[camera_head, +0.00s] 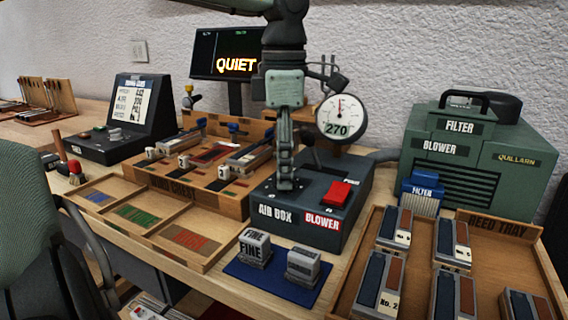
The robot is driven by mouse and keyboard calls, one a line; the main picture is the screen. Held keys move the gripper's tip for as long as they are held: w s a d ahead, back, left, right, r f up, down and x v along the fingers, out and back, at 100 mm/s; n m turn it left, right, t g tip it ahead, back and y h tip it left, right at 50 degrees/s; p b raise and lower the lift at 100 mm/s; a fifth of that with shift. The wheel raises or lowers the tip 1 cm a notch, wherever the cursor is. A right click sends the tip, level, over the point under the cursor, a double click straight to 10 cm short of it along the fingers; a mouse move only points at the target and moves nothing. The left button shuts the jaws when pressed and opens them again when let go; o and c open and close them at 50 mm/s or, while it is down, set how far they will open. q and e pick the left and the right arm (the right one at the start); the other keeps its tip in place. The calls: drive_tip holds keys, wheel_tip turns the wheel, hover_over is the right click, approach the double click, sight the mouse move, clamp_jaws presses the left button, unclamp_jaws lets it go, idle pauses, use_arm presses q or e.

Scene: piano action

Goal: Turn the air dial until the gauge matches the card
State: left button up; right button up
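The dark air box (262,209) stands mid-bench, labelled AIR BOX and BLOWER, with a red switch (335,193) on top. The round white gauge (340,117) stands above it; its needle points nearly straight up and its readout says 270. My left gripper (286,184) points down at the left part of the box top. Its fingers show edge-on, so their opening is unclear. No air dial shows clearly; the gripper covers that spot. A white card (131,100) with lines of print is on the dark console; its figures are too small to read surely. My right gripper is out of view.
A wooden rack (152,182) with key parts is left of the box. The reed tray (497,232) and green blower (475,150) are right. Blocks marked FINE (254,245) sit on a blue mat (272,285) in front. A screen (228,55) reads QUIET.

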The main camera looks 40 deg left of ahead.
use_arm(q)
wheel_tip(320, 180, up, 12)
idle(0.7)
idle(0.5)
